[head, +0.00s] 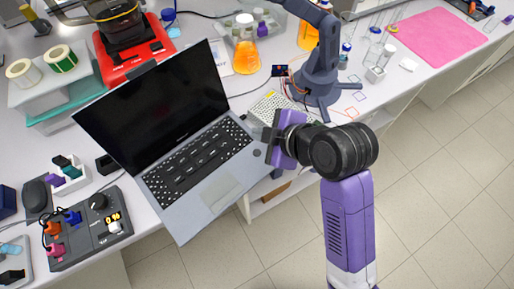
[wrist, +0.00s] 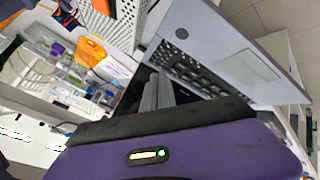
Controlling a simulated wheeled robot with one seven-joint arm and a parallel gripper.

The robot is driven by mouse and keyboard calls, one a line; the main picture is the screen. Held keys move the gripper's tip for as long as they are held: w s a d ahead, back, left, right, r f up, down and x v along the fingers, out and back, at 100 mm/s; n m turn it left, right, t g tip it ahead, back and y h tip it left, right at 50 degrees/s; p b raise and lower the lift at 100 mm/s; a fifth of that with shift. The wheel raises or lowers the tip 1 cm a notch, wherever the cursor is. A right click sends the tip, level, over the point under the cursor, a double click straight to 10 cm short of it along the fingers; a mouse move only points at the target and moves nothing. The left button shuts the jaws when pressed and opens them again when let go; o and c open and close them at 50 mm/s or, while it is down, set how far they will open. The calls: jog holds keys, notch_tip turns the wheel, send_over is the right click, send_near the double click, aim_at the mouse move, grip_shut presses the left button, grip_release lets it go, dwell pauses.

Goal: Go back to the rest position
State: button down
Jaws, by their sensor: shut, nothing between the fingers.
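My gripper (head: 267,138) is at the end of my purple and black arm, just right of the laptop's keyboard in the head view. Its fingers are shut with nothing between them. In the wrist view the grey fingers (wrist: 157,95) show beyond the purple hand, in front of the laptop. The open laptop (head: 195,165) stands at the table's front edge with a dark screen. Whether the fingers touch anything is hard to see.
A small blue-grey robot arm (head: 318,85) and a perforated plate (head: 268,106) stand behind my gripper. An orange flask (head: 245,57) is farther back. A control box (head: 88,228) lies at the left. The floor (head: 430,190) at the right is clear.

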dwell(0.4)
jog(key=w+d+r+m+t, duration=0.2)
jog(key=w+r+m+t, duration=0.3)
jog(key=r, duration=0.1)
jog(key=s+d+m+t+h, duration=0.2)
jog(key=s+d+m+t, duration=0.25)
jog(key=d+m, duration=0.25)
jog(key=s+d+f+m+h+b, duration=0.1)
jog(key=s+d, duration=0.3)
jog(key=s, duration=0.6)
jog(key=s+d+f+m+h+b, duration=0.1)
jog(key=s+d+f+m+h, duration=0.1)
jog(key=s, duration=0.9)
jog(key=s+d+f+m+g+h+b, duration=0.1)
jog(key=s+d+f+m, duration=0.2)
jog(key=s+d, duration=0.3)
jog(key=s, duration=0.4)
jog(key=shift+s+d+f+h, duration=0.15)
jog(key=shift+d+f+h, duration=0.15)
jog(key=shift+d+f, duration=0.1)
